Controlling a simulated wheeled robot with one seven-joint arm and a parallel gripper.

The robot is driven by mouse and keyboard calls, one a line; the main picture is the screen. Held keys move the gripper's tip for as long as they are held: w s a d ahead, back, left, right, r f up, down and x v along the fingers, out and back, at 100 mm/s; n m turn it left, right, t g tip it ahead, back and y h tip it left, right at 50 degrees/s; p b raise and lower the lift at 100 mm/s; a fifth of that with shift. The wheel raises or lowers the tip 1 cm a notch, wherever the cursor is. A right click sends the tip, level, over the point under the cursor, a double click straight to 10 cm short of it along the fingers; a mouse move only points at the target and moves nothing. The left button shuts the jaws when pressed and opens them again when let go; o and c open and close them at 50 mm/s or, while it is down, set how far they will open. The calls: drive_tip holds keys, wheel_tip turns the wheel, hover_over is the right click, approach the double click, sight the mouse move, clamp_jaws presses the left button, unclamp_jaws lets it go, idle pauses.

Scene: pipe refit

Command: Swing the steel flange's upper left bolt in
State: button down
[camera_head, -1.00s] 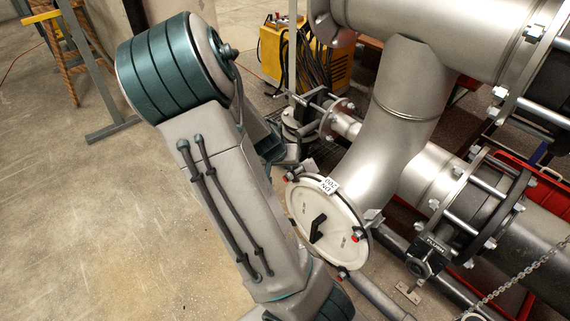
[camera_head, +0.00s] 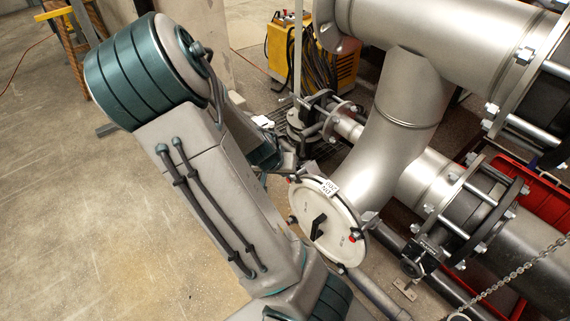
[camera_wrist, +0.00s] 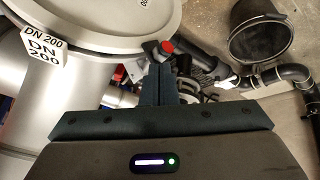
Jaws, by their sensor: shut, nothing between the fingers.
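The steel flange (camera_head: 337,212) shows in the head view as a pale round cover with a black handle, on the end of a steel pipe branch. Its edge and face also fill the upper left of the wrist view (camera_wrist: 100,14). A red-tipped bolt (camera_wrist: 166,48) stands at the flange rim in the wrist view, right at my fingertips. I cannot tell whether they touch. My gripper (camera_wrist: 162,68) is shut with nothing between its fingers. In the head view my arm partly hides the gripper near the flange's upper left rim.
A DN 200 tag (camera_wrist: 43,48) sits at the flange rim. A valve (camera_head: 422,257) and a pipe lie right of the flange. A yellow machine (camera_head: 340,70) stands behind. A black open pipe end (camera_wrist: 270,30) lies at right in the wrist view. Open floor spreads at left.

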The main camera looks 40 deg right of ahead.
drive_tip(key=shift+s+a+r+p, duration=0.3)
drive_tip(key=shift+a+r+p, duration=0.35)
drive_tip(key=shift+r+p, duration=0.1)
drive_tip(key=shift+s+a+r+p, duration=0.25)
drive_tip(key=shift+a+r+p, duration=0.4)
drive_tip(key=shift+r+p, duration=0.1)
